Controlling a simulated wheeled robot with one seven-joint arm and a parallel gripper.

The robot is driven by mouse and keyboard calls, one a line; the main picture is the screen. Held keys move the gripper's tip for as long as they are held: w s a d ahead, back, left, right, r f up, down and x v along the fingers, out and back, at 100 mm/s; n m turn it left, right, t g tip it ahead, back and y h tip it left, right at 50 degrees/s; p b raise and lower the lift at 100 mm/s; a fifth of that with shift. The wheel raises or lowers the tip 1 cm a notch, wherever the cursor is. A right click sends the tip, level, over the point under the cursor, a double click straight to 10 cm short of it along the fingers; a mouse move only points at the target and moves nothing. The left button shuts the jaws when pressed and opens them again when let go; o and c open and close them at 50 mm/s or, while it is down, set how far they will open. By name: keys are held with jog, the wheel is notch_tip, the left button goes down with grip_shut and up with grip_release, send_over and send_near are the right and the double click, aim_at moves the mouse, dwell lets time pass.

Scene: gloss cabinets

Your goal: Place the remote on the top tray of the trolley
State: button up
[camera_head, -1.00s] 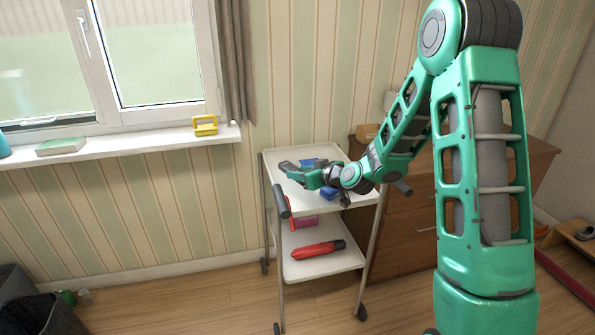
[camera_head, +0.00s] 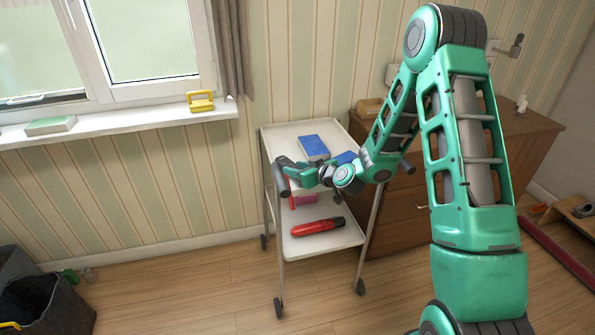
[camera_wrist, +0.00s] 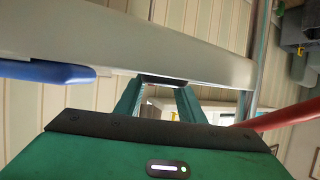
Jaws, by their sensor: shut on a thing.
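The white trolley's top tray (camera_head: 285,136) stands in the middle of the head view. My gripper (camera_head: 290,170) is over the near left part of this tray, with its fingers pointing left. It is shut on a dark thing, likely the remote (camera_head: 283,161), which is partly hidden by the fingers. In the wrist view the same dark thing (camera_wrist: 162,80) shows between the fingertips, close to the pale tray edge (camera_wrist: 130,45). I cannot tell whether it touches the tray.
A blue book (camera_head: 314,146) and another blue thing (camera_head: 346,157) lie on the top tray near my gripper. A brown dresser (camera_head: 500,165) stands at the right.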

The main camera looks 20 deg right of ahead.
jog(key=shift+f, duration=0.25)
jog(key=o, duration=1.1)
jog(key=shift+f, duration=0.1)
